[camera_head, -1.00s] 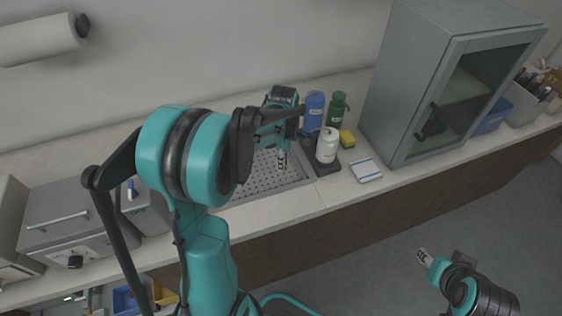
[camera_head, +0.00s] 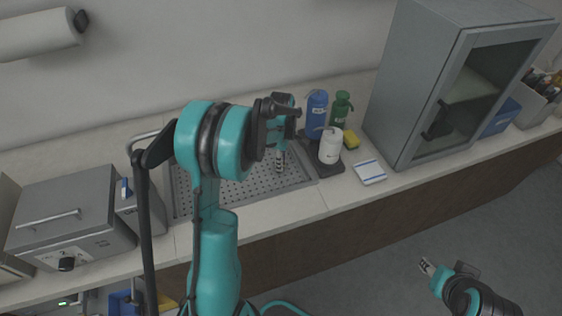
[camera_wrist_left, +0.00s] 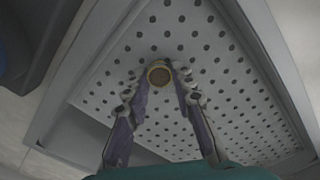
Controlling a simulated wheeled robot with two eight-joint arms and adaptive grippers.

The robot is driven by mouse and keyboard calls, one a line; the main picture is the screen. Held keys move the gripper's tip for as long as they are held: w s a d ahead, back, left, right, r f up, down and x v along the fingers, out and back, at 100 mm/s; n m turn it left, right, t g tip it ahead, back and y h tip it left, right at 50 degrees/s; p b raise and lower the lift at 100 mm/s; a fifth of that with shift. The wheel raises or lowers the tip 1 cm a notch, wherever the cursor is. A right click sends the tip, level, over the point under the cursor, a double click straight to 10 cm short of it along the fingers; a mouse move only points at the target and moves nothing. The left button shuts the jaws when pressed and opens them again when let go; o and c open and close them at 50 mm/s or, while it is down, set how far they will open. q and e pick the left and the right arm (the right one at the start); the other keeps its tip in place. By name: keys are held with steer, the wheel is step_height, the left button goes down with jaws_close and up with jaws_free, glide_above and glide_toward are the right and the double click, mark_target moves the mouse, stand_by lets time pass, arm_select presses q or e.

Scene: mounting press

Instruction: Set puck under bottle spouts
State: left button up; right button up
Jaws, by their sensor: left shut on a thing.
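My left gripper (camera_head: 279,163) is over the perforated drain tray (camera_head: 240,187) in the head view. In the left wrist view the left gripper (camera_wrist_left: 166,82) is shut on a small round puck (camera_wrist_left: 158,75) with a brownish face and a pale rim, held above the tray's holes. In the head view the puck is too small to make out. A blue bottle (camera_head: 316,112), a green bottle (camera_head: 340,108) and a white bottle (camera_head: 330,147) stand to the right of the gripper at a dark tray (camera_head: 334,170). My right gripper (camera_head: 428,268) is low at the right, away from the counter; its jaw opening is unclear.
A yellow sponge (camera_head: 351,139) and a white-blue pad (camera_head: 369,172) lie right of the bottles. A grey glass-door cabinet (camera_head: 420,90) stands further right. A grey boxy machine (camera_head: 70,215) is at the left. Bare counter (camera_head: 300,202) runs along the front.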

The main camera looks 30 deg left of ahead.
arm_select(q)
steer(key=shift+f, duration=0.2)
steer(key=o, duration=0.9)
steer(key=shift+r, duration=0.1)
steer(key=shift+r, duration=0.25)
step_height(320, 180, up, 11)
steer(key=p, duration=0.4)
steer(key=s+d+r+m+t, duration=0.2)
steer(key=s+d+r+m, duration=0.3)
steer(key=d+r+m, duration=0.1)
steer(key=s+d+m+t, duration=0.1)
steer(key=s+d+m, duration=0.2)
steer(key=s+m, duration=0.1)
steer(key=s+d+m+t, duration=0.2)
steer(key=s+d+m, duration=0.1)
steer(key=s+m, duration=0.2)
steer(key=s+d+m+t, duration=0.2)
steer(key=s+d+m, duration=0.1)
steer(key=s+m, duration=0.2)
steer(key=shift+d+m, duration=0.3)
steer(key=shift+m, duration=0.3)
